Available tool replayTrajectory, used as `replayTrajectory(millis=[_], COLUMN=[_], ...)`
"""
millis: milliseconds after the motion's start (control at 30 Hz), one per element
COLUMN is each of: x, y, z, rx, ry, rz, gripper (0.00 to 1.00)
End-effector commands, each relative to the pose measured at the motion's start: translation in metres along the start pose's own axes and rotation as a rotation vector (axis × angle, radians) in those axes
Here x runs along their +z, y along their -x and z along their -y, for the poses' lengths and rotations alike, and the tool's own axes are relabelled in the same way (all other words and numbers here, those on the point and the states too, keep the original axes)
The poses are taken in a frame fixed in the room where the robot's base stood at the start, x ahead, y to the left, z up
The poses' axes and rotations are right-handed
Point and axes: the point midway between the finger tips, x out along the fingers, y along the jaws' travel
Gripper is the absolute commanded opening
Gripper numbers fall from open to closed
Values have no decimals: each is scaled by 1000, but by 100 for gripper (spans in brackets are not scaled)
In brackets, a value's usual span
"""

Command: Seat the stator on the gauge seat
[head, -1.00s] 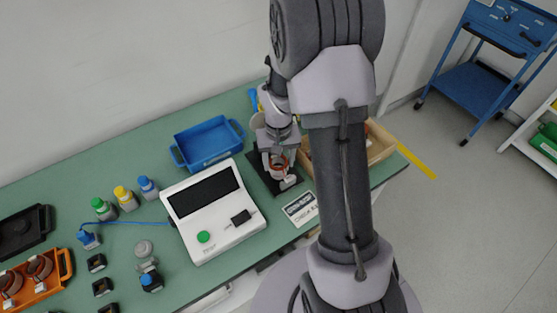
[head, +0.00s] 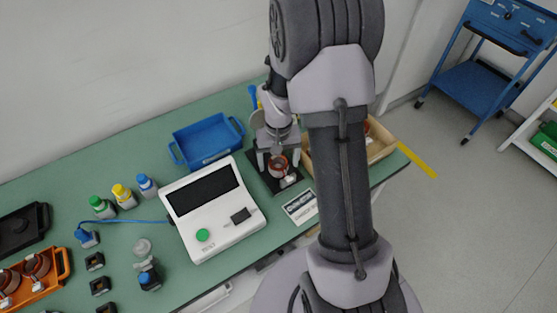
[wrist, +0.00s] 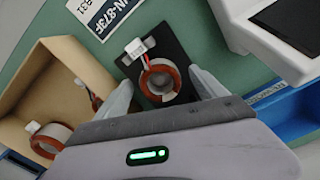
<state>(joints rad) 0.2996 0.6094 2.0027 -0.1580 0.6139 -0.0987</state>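The stator (head: 277,166), a copper-and-white ring with a white connector on red and dark leads, is on the black plate of the gauge seat (head: 258,180). In the wrist view the stator (wrist: 159,80) lies flat on the black plate (wrist: 176,42), with its connector beside it on the plate. My gripper (wrist: 163,92) is open, with one finger on each side of the ring and a visible gap to both. In the head view my gripper (head: 278,165) is over the stator. How the ring's underside meets the seat is hidden.
A wooden box (head: 384,149) beside the seat holds another stator (wrist: 50,138). A white tester (head: 215,230) and blue bin (head: 205,143) are on the other side. A label card (head: 301,207) lies in front. An orange tray (head: 62,262) with stators is far left.

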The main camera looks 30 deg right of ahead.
Motion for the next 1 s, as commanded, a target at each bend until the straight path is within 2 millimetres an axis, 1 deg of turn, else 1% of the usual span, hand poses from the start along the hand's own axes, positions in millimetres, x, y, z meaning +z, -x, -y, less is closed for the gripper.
replayTrajectory(millis=[133, 167, 233, 267, 367, 400, 500, 600, 700, 833, 1000], x=[0, 0, 0, -1, -1, -1, -1, -1, -1, 0, 0], y=[3, 6, 20, 28, 62, 76, 110, 139, 159, 172, 174], z=[0, 0, 0, 0, 0, 0, 0, 0, 0, 0, 0], rx=[0, 0, 0, 0, 0, 0, -1, 0, 0, 0, 0], ry=[0, 0, 0, 0, -1, 0, -1, 0, -1, 0, 1], rz=[0, -1, -1, -3, -4, -5, -4, -3, -2, 0, 0], gripper=[81, 81, 81, 81, 81, 81, 81, 81, 81, 81, 81])
